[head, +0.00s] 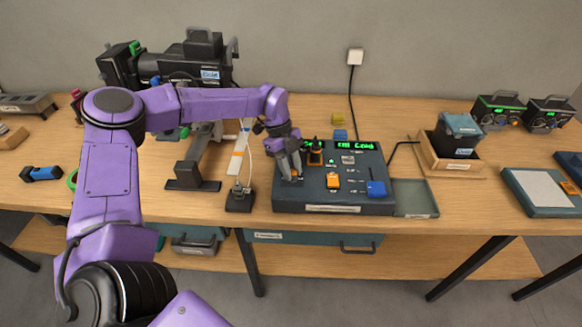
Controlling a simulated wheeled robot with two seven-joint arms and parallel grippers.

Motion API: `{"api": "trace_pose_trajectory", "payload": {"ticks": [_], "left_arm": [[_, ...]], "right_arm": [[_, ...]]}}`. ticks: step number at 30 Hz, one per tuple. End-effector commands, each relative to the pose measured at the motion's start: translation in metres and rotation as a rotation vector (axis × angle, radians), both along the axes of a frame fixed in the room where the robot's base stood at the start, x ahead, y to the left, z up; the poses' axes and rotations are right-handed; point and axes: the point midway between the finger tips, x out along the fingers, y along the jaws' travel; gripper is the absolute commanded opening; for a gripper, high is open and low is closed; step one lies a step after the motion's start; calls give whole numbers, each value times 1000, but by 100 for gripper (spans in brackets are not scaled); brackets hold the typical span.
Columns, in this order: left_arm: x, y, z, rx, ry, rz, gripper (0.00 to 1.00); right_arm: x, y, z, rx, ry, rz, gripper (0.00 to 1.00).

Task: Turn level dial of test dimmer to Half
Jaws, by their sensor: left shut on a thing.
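The dark console (331,205), which I take to be the test dimmer, sits near the table's front edge. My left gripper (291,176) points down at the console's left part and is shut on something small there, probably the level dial. The gripper's fingers hide the dial and its markings, so its setting cannot be read. My right gripper is not in view.
A small dark stand with a cable (239,200) is left of the console. A shallow grey-green tray (416,197) adjoins its right side. A wooden box with a dark bin (457,137) stands farther right. Stage lamps (203,65) stand at the back left.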

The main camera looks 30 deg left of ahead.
Motion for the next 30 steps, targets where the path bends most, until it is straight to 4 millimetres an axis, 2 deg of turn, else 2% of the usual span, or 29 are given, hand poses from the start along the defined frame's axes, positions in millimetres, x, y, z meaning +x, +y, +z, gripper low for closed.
{"api": "trace_pose_trajectory", "payload": {"ticks": [11, 30], "left_arm": [[2, -1, -1, 1, 0, -168, 0], [4, -3, 1, 2, 2, -767, 0]], "right_arm": [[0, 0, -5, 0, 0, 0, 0], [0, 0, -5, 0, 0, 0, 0]]}}
